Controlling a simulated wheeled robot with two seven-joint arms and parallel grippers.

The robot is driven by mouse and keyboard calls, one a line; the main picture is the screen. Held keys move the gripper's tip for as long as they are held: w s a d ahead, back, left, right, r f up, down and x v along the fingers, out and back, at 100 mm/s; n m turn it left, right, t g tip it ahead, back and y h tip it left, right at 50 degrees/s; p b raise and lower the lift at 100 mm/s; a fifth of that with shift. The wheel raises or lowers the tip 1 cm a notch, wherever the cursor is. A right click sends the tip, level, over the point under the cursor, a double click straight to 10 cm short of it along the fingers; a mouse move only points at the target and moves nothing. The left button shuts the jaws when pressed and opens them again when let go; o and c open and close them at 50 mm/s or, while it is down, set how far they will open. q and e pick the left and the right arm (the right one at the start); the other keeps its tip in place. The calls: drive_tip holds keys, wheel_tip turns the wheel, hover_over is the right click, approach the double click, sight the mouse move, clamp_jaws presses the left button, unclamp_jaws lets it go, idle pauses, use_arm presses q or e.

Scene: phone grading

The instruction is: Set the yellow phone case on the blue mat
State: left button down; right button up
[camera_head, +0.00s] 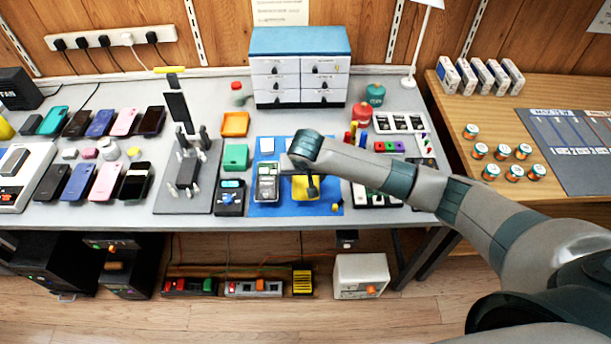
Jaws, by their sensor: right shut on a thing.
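The yellow phone case (299,190) is over the front middle of the blue mat (290,210). My right gripper (312,189) comes down from above and is shut on the case. My right wrist hides part of the case, and I cannot tell whether the case touches the mat. My left gripper is not in view.
A grey device (267,188) is on the mat, left of the case. A black meter (230,198) stands left of the mat. A white drawer unit (299,80) stands behind. A phone stand (187,170) and rows of phones fill the left side.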

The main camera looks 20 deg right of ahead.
drive_tip(key=shift+p, duration=0.9)
idle(0.8)
drive_tip(key=shift+f, duration=0.3)
idle(1.1)
drive_tip(key=shift+p, duration=0.7)
idle(0.5)
drive_tip(key=o, duration=1.5)
drive_tip(key=shift+r+p, duration=0.55)
drive_tip(key=shift+p, duration=0.35)
